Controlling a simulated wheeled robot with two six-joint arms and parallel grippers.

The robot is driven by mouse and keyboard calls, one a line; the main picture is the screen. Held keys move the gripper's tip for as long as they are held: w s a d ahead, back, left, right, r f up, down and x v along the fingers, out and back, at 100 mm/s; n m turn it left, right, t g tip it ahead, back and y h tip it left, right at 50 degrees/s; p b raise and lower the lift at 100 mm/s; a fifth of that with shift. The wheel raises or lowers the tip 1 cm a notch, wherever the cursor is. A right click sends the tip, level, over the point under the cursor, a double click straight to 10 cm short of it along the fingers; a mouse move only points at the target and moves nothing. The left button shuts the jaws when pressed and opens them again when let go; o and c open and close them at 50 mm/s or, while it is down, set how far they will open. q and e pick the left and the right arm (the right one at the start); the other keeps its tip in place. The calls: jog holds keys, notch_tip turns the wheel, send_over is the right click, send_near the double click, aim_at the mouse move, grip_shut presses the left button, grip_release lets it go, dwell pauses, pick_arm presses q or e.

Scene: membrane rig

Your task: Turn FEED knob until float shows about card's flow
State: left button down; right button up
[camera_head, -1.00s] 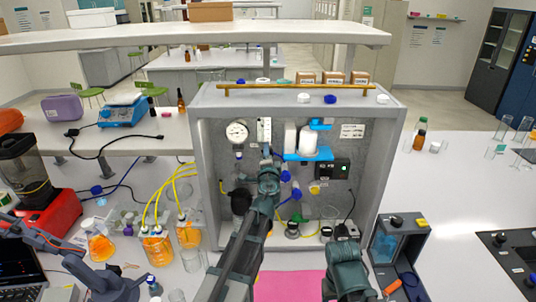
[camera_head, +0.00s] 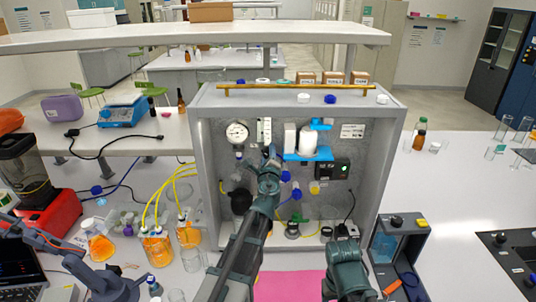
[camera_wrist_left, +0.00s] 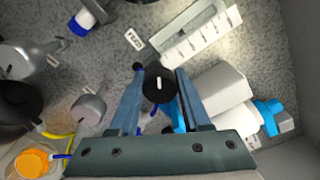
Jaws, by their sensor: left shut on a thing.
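My left gripper (camera_wrist_left: 158,92) is shut on a black round knob (camera_wrist_left: 159,84) with a white pointer line, its fingers on either side of it. A small label (camera_wrist_left: 135,39) is beside the knob, too blurred to read surely. The clear flow meter with a scale (camera_wrist_left: 200,36) is just beyond the right finger. In the head view, my left gripper (camera_head: 270,153) reaches into the grey rig below the flow meter (camera_head: 264,131) and hides the knob. The float cannot be made out. A white card (camera_head: 352,131) is on the back panel at right, its text unreadable.
A pressure gauge (camera_head: 237,132) is left of the flow meter. White cylinders in a blue holder (camera_head: 307,157) and a dark readout box (camera_head: 333,170) are to the right. The rig's grey side wall (camera_head: 379,165) bounds the right side.

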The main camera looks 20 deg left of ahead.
pick_arm(q)
jog(key=shift+s+d+m, duration=0.1)
jog(key=shift+m, duration=0.3)
jog(key=shift+c, duration=2)
grip_release()
jog(key=shift+s, duration=0.1)
